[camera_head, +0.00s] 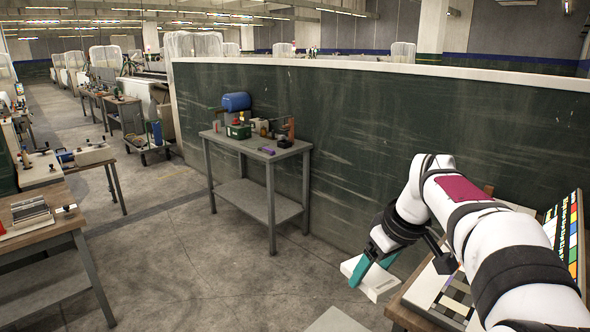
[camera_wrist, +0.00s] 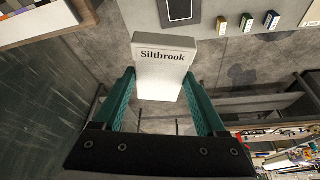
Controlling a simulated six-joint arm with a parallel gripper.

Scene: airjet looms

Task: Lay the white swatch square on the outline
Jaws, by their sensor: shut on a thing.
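My gripper (camera_wrist: 160,78) has its two teal fingers closed on the sides of a white piece (camera_wrist: 162,82) printed "Siltbrook" along its far end. The white piece also shows in the head view (camera_head: 382,287), tilted and held in the air under my wrist, partly covered by a teal finger (camera_head: 372,270). The outline cannot be made out for certain. A black rectangle with a pale edge (camera_wrist: 180,10) lies on a grey surface at the top of the wrist view, cut off by the frame.
A wooden table with pale and dark squares (camera_head: 455,300) and a colour chart (camera_head: 574,228) stands at the right, partly behind my arm. Several small labelled blocks (camera_wrist: 247,22) sit on the grey surface. A dark green wall (camera_head: 400,120) runs behind. A grey bench (camera_head: 240,140) holds tools.

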